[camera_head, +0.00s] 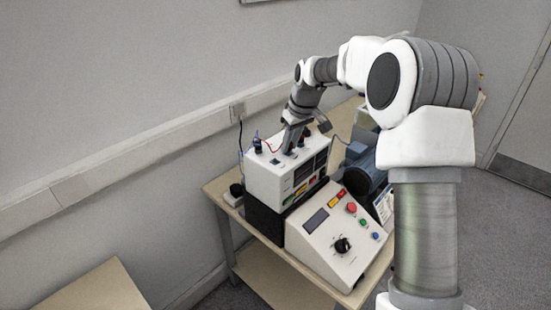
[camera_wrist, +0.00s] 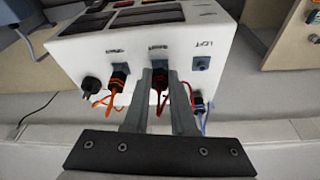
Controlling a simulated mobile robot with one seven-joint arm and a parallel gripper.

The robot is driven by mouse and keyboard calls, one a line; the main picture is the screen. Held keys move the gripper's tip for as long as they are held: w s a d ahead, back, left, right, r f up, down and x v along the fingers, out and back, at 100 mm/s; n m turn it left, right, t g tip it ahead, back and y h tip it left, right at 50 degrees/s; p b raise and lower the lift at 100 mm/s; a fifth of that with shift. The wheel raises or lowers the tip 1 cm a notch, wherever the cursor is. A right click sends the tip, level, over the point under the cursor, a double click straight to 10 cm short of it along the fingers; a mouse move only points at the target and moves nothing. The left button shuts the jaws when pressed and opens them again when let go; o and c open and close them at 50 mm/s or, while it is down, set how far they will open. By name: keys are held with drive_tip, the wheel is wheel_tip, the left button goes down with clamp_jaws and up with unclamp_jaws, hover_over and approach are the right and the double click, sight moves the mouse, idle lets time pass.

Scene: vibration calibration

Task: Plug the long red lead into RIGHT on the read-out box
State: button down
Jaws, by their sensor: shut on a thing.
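The white read-out box (camera_head: 262,182) stands on the bench; its socket face fills the upper wrist view (camera_wrist: 225,55). My gripper (camera_wrist: 160,72) points at this face, and in the head view its tip (camera_head: 290,148) is at the box top. It is shut on the red plug (camera_wrist: 160,84) of a red lead (camera_wrist: 104,100). The plug is at the middle socket, under a label that is blurred but may read RIGHT. The fingers partly hide plug and socket, so I cannot tell how deep it sits. The LEFT socket (camera_wrist: 201,63) is empty.
An orange lead (camera_wrist: 114,98) is plugged in left of my fingers, beside a black knob or plug (camera_wrist: 91,85). A sloped control console (camera_head: 330,235) stands in front of the box on the bench (camera_head: 215,188).

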sight(291, 158)
drive_tip(key=shift+a, duration=0.1)
drive_tip(key=shift+m+h, duration=0.4)
drive_tip(key=shift+m, duration=0.9)
drive_tip(key=c, duration=0.7)
unclamp_jaws()
drive_tip(key=shift+o, duration=0.2)
drive_tip(key=shift+r, duration=0.1)
drive_tip(key=shift+p+v, duration=1)
drive_tip(key=shift+v, duration=1.4)
drive_tip(key=shift+s, duration=0.1)
